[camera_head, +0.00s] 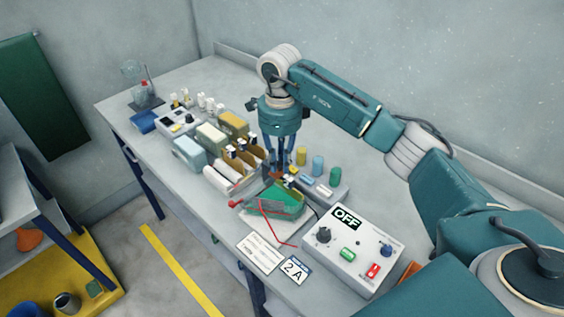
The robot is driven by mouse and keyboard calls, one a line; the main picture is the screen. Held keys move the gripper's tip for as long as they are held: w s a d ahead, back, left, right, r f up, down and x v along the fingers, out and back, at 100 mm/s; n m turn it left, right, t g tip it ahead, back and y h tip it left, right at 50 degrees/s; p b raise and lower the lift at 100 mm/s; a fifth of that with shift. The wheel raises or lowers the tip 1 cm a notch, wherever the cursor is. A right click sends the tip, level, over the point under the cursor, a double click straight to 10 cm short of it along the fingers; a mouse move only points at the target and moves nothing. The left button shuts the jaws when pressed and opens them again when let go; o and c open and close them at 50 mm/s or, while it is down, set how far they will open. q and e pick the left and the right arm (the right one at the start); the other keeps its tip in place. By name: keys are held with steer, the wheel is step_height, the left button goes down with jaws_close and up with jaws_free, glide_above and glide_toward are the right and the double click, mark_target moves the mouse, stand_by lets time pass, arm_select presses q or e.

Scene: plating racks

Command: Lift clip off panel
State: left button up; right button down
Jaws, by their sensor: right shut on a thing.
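My right gripper (280,165) points straight down over the middle of the bench, at the back edge of a tray holding a green panel (283,204). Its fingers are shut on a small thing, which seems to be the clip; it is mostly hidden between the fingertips. Whether the clip touches the panel cannot be told. A red lead (268,222) runs over the front of the tray and down onto the bench. A dark lead runs from the tray's right side towards the power box. My left gripper is not in view.
A power box (345,252) reading OFF stands right of the tray. A grey block with coloured cylinders (318,164) stands behind it. Racked plates and boxes (212,138) crowd the left. A label card (259,253) and a 2A card (293,270) lie in front.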

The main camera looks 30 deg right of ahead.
steer(key=w, duration=0.3)
steer(key=shift+w+a+r+b, duration=0.1)
steer(key=shift+a+b, duration=0.3)
steer(key=shift+r, duration=0.1)
steer(key=c, duration=1.7)
jaws_free()
steer(key=shift+o, duration=0.2)
step_height(320, 180, up, 12)
